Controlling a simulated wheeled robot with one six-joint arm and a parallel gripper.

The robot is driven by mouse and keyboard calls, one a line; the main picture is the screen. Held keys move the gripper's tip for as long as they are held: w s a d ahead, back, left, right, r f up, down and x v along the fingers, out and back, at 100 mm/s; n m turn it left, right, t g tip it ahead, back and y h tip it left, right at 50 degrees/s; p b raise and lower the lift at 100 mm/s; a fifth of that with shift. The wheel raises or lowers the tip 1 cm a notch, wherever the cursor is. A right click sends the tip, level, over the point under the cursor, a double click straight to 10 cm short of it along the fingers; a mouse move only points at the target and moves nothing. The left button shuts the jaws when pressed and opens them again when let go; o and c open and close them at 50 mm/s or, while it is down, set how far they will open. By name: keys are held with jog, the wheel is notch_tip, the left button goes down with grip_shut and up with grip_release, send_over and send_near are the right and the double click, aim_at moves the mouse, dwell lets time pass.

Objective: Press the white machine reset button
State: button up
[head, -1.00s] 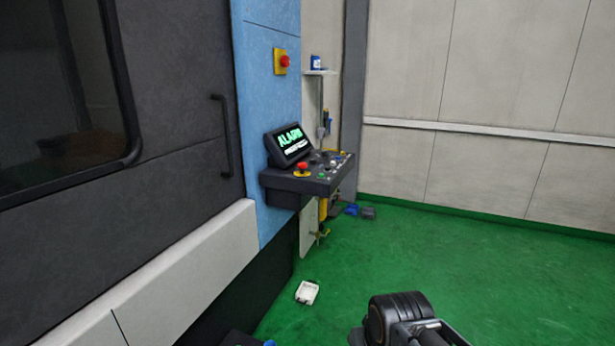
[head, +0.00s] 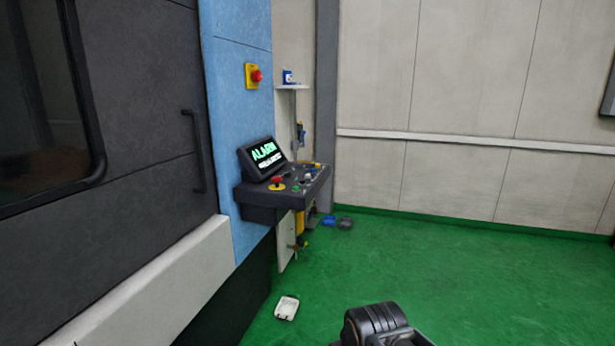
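The machine's control panel (head: 262,198) juts out from the blue wall section, left of centre. On the panel top are a red mushroom button on a yellow ring (head: 277,184), a green button (head: 295,188) and a small whitish button or knob (head: 308,176). I cannot tell for sure that the whitish one is the reset button. Part of my arm shows at the bottom, right of centre, well apart from the panel. My gripper is not in view.
A dark door with a handle (head: 195,150) fills the left. Another red stop button (head: 256,76) is on the blue wall. A white object (head: 287,307) lies on the green floor (head: 400,270), with blue and dark items (head: 337,222) behind. The floor to the right is clear.

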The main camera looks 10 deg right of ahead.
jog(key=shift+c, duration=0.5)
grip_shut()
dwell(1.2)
